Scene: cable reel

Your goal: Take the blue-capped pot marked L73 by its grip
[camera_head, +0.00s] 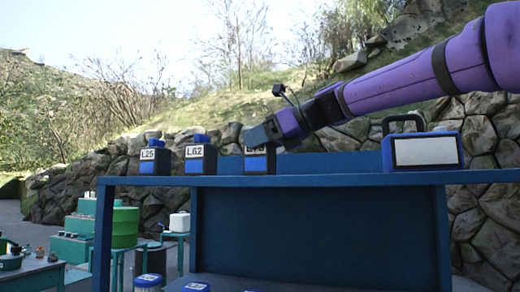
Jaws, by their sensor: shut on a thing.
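On the blue shelf top (320,178) stand three dark pots in a row with blue fronts and white labels. The rightmost pot (259,164) has a label partly covered from above; it seems to read L73, but only the lower part shows. My gripper (267,138) comes down from the upper right and is shut on the top of this pot. Its cap and grip are hidden behind the gripper. The pot looks upright at shelf level; I cannot tell whether it touches the shelf.
Pots marked L62 (200,160) and L25 (155,160) stand to the left. A blue and black case (425,151) with a handle and blank white panel stands at right, below my arm. More blue-capped pots (148,282) sit lower down.

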